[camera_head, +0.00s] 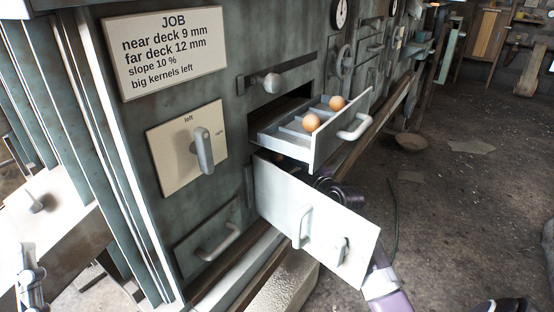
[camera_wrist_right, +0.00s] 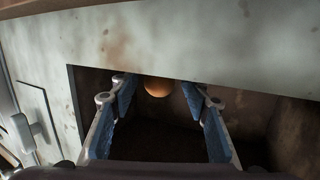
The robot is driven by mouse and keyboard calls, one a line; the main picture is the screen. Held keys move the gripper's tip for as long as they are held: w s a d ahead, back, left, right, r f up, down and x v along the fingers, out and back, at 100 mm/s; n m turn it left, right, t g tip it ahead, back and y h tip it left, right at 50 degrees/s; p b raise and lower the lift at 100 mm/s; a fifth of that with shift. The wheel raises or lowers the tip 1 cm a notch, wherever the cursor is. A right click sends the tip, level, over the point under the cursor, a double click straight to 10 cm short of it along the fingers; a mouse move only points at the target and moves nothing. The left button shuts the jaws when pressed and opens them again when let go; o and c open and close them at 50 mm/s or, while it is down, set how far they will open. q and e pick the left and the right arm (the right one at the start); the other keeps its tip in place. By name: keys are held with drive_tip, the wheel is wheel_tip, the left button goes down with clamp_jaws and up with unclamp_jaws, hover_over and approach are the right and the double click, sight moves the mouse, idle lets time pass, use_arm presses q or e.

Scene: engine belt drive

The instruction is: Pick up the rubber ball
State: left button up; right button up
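In the right wrist view a brownish-orange ball (camera_wrist_right: 158,88) shows in a dark opening, its top cut off by the panel edge. My right gripper (camera_wrist_right: 165,95) is open, its blue-padded fingers on either side of the ball in the picture; I see no contact. In the head view my right arm reaches behind the open lower door (camera_head: 335,236), which hides much of the gripper (camera_head: 322,186). Two orange balls (camera_head: 312,122) (camera_head: 337,103) sit in the open drawer. Which ball is rubber I cannot tell. My left gripper (camera_head: 30,278) is at the lower left edge, its opening unclear.
The open drawer (camera_head: 318,152) juts out above the lower door. A sign (camera_head: 165,48) and a lever plate (camera_head: 188,148) are on the cabinet front. The floor at the right is largely open.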

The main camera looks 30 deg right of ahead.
drive_tip(key=c, duration=0.9)
